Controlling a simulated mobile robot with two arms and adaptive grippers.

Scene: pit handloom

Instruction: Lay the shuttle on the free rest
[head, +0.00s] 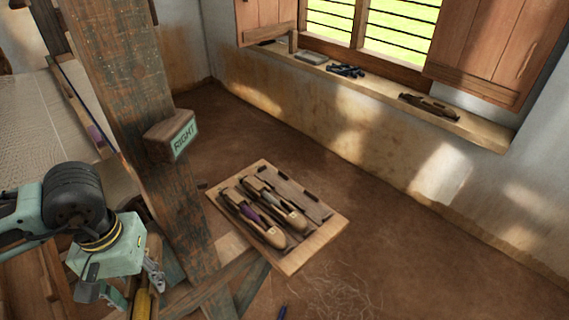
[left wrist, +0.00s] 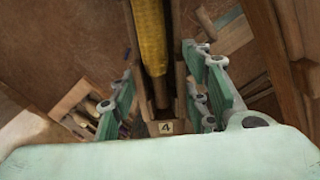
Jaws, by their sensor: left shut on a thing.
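My left gripper (head: 136,286) is at the lower left, beside the wooden loom post, shut on the shuttle (head: 142,304). The shuttle carries yellow yarn and is mostly hidden by the gripper in the head view. In the left wrist view its yellow yarn (left wrist: 152,38) runs between the fingers, with a small tag marked 4 at its near end. The wooden rest board (head: 325,226) lies on the floor right of the post. Two shuttles lie on it, one with purple yarn (head: 250,213) and one with pale yarn (head: 268,194). The place on its right side is empty. My right gripper is out of view.
The thick loom post (head: 128,90) with a block marked RIGHT (head: 172,135) stands between my left gripper and the rest board. Loom beams cross below. Pale cloth (head: 45,120) is at the left. The window sill (head: 390,92) holds small items. Brown floor is open around the board.

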